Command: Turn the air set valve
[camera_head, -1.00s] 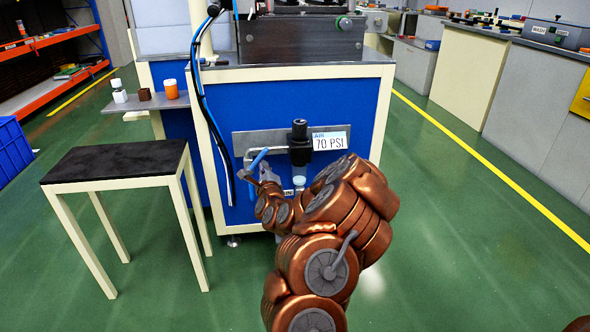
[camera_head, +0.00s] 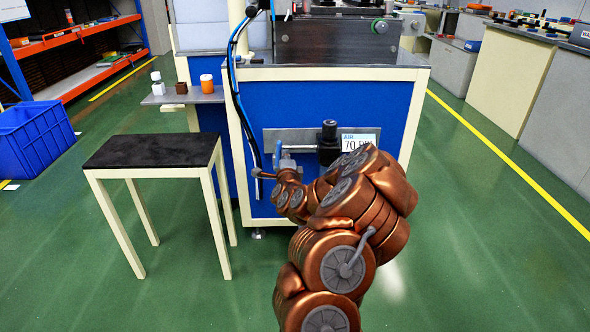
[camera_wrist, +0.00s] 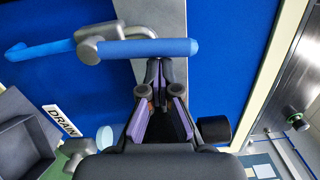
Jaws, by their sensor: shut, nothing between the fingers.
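The air set valve's blue handle (camera_head: 277,153) stands about upright at the left end of the grey plate on the blue cabinet front. In the wrist view the handle (camera_wrist: 150,49) lies across the picture, just beyond my fingertips, on a grey metal valve body (camera_wrist: 88,38). My gripper (camera_wrist: 160,68) is shut and empty, its tips close to the handle; I cannot tell whether they touch it. The black regulator (camera_head: 328,143) is right of the handle, beside the "AIR 70 PSI" sign (camera_head: 360,141). My arm hides the plate's lower right.
A "DRAIN" label (camera_wrist: 62,121) shows left of my gripper in the wrist view. A black-topped table (camera_head: 150,151) stands left of the cabinet. A small shelf (camera_head: 187,98) with jars is above it. A blue crate (camera_head: 35,140) is farther left. Green floor is free at right.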

